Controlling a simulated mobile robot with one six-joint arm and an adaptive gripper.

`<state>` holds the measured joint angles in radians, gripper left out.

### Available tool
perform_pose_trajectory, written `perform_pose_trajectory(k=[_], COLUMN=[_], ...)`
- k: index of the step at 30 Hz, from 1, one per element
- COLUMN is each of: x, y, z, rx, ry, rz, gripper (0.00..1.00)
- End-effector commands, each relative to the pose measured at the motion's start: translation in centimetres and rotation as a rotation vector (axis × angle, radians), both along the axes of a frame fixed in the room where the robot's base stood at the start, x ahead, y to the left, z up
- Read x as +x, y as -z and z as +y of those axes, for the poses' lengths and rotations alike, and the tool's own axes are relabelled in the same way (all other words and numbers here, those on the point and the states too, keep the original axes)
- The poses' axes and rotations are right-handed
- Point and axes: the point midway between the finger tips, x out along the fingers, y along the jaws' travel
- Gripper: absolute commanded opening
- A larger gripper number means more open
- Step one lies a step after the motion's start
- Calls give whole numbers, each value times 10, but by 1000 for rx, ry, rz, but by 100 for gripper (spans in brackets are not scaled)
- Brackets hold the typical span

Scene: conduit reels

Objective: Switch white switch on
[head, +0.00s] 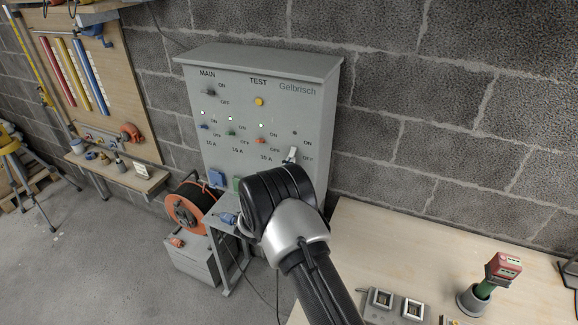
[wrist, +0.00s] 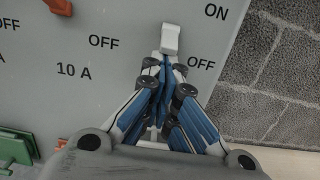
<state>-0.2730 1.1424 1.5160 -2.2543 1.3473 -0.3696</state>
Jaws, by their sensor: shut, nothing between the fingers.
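The white switch (head: 292,154) is at the lower right of the grey panel (head: 318,95), between its ON and OFF labels and nearer OFF, in the head view. In the wrist view the white switch (wrist: 171,39) shows at the top centre, with its lever pointing down toward OFF. My gripper (wrist: 165,62) is shut and empty, its fingertips just below the lever's end. I cannot tell whether they touch it. In the head view my arm hides the fingers and the panel's lower right part.
Blue, green and orange switches (head: 261,140) sit left of the white one, below a yellow button (head: 259,101). A wooden table (head: 400,245) with sockets (head: 381,299) is at the right. A cable reel (head: 188,207) stands below the panel at left. A block wall is behind.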

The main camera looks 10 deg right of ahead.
Motion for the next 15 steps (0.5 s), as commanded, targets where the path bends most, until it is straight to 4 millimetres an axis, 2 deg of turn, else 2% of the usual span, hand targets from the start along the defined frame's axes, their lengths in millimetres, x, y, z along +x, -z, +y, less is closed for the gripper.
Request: perform_pose_trajectory(k=[15], x=[-4], y=[-6], z=[3], rx=[51], ry=[0], rz=[76], gripper=[0])
